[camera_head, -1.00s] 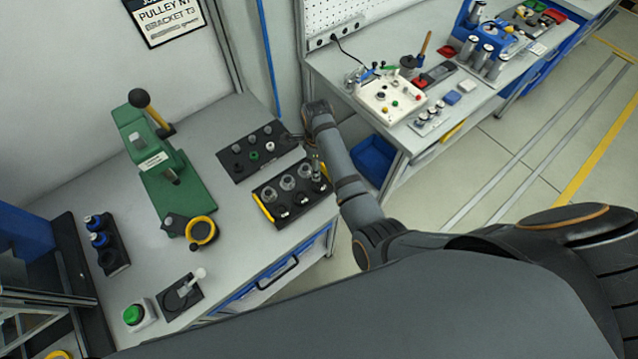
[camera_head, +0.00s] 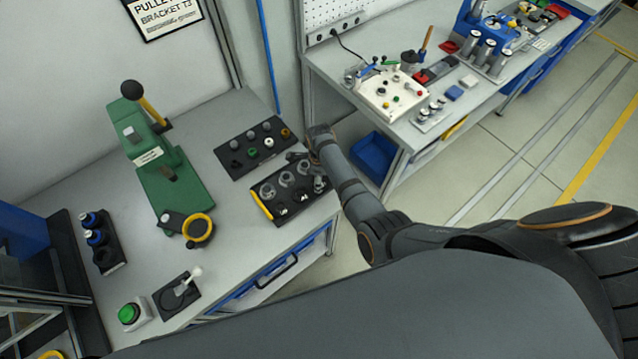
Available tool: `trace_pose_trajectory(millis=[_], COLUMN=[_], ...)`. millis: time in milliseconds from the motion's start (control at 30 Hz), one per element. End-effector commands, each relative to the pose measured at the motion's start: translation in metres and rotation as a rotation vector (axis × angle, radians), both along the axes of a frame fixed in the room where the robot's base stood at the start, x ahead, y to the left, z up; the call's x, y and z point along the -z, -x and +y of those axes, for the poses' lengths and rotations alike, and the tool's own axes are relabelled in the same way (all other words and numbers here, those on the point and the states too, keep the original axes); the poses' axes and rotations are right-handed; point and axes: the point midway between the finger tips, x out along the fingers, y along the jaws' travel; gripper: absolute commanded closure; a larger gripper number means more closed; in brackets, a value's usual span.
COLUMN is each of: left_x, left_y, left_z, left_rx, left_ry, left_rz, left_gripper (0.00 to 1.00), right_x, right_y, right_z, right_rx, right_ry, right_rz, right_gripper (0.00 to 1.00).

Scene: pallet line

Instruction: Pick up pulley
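A black tray with yellow handles (camera_head: 262,206) stands near the bench's right front edge. It holds several light grey round parts that look like pulleys, one of them a pulley (camera_head: 286,179) in the back row. My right arm reaches in from the right, and its gripper (camera_head: 297,157) is at the back right side of this tray, close to the rearmost round part. The fingers are small and dark against the tray, so I cannot tell whether they are open or touching a part. My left gripper is not in view.
Behind lies a black tray (camera_head: 238,168) with small grey, green, white and brass parts. A green lever press (camera_head: 175,190) stands to the left. A green button box (camera_head: 134,314) and small lever (camera_head: 180,292) sit in front. A second bench (camera_head: 420,135) is at the right.

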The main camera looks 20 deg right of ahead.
Motion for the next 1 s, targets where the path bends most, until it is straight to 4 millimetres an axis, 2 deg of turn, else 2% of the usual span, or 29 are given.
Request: trace_pose_trajectory(millis=[100,133,433,767,1000], left_x=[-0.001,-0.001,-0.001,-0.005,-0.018], left_y=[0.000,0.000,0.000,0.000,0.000], left_z=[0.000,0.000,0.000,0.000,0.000], left_rx=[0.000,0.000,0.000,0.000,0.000], left_ry=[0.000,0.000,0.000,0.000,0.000], left_rz=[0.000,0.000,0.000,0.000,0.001], left_gripper=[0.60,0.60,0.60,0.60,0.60], right_x=[-0.002,-0.002,-0.002,-0.006,-0.027], right_y=[0.000,0.000,0.000,-0.001,-0.008], right_z=[0.000,0.000,0.000,-0.001,-0.006], right_rx=[0.000,0.000,0.000,-0.002,-0.008], right_ry=[0.000,0.000,0.000,0.000,0.000], right_rz=[0.000,0.000,-0.001,-0.001,-0.001], right_gripper=[0.46,0.49,0.88,0.89,0.89])
